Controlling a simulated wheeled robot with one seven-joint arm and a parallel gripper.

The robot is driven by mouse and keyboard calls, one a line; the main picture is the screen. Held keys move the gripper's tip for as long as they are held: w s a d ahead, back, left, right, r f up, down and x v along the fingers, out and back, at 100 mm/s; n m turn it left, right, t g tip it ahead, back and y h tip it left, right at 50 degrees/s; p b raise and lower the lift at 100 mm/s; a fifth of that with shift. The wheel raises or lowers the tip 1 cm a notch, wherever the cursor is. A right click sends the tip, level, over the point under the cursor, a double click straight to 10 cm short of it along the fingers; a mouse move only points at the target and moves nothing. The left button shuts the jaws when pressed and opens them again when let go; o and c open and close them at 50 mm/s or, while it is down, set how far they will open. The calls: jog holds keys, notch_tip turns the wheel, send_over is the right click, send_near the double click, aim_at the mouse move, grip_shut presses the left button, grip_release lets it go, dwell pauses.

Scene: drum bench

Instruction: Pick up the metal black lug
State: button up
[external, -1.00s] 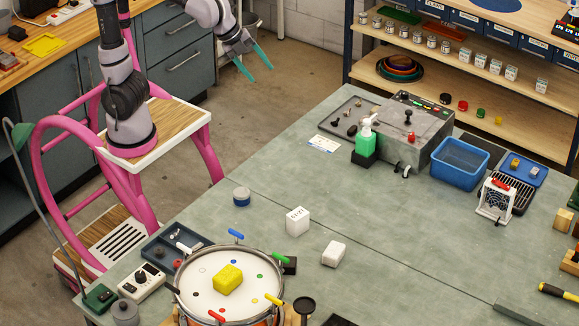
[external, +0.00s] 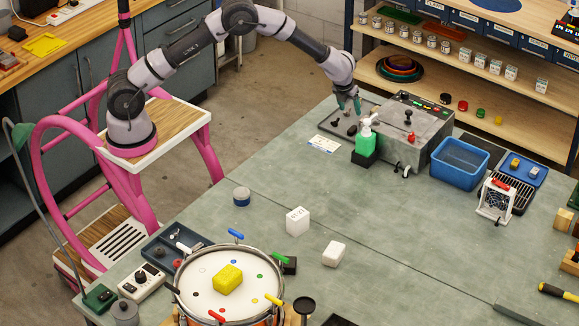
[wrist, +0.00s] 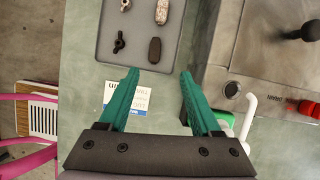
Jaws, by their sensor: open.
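A grey tray (wrist: 137,28) on the bench holds several small parts at the top of the wrist view. A black winged part (wrist: 119,41) lies at its lower left, and a dark rounded oblong piece (wrist: 154,50) lies to its right. Either could be the black metal lug; I cannot tell which. A silver winged part (wrist: 125,5) and a speckled grey piece (wrist: 162,12) lie farther up. My gripper (wrist: 159,74) is open and empty, teal fingers apart, with the dark oblong just beyond the tips. In the external view my gripper (external: 349,105) hangs over the tray.
A grey metal box (external: 420,135) with a black knob stands right of the tray. A green pump bottle (external: 365,138) is close by in front. A printed card (external: 324,143) lies beside the tray.

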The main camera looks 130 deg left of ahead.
aim_at(353, 127)
jog(key=x, duration=0.8)
jog(key=s+x, duration=0.1)
jog(key=x, duration=0.3)
jog(key=shift+a+f, duration=0.1)
jog(key=shift+a, duration=0.1)
grip_shut()
